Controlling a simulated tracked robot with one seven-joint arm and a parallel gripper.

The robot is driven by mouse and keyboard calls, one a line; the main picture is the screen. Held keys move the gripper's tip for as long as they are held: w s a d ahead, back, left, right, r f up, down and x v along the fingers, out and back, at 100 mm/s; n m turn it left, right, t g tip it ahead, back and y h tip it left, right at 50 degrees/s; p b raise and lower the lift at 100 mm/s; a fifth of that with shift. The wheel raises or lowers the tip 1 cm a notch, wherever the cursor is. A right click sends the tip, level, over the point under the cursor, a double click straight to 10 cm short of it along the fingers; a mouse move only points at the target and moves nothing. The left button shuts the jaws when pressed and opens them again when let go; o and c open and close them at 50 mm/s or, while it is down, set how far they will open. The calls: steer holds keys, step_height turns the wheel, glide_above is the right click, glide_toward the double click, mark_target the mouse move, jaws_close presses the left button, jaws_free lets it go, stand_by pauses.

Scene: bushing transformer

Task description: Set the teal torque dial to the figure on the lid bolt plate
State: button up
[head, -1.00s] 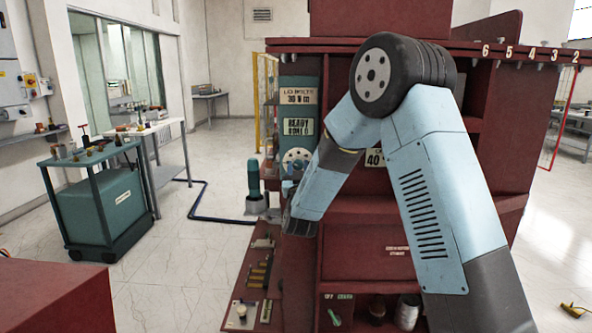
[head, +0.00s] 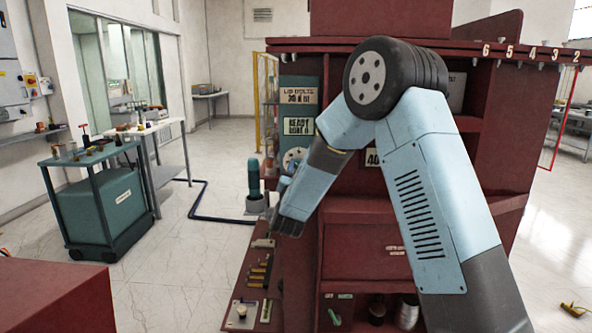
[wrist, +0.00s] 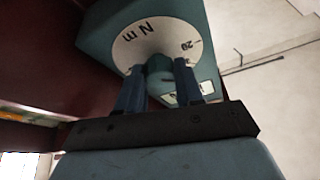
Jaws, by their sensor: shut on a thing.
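The teal torque dial's knob (wrist: 160,72) sits at the centre of a pale round scale (wrist: 140,45), where "N m" and "20" can be read. My gripper (wrist: 162,90) is shut on the knob, one finger on each side. The pointer's exact setting cannot be made out. In the head view the scale (head: 293,156) is partly hidden behind my arm. The lid bolt plate (head: 299,96) above it is blurred now; its figure was 30 N m in the earlier frame.
A "READY" sign (head: 298,128) is between plate and dial. A second plate (head: 373,158) reading 40 is partly behind my arm. A teal tool (head: 254,180) stands upright left of the dial. The red cabinet wall (wrist: 45,60) is close on the left in the wrist view.

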steer(key=o, duration=1)
steer(key=shift+s, duration=0.1)
steer(key=v, duration=1.3)
steer(key=shift+s+f, duration=0.2)
steer(key=shift+s, duration=0.1)
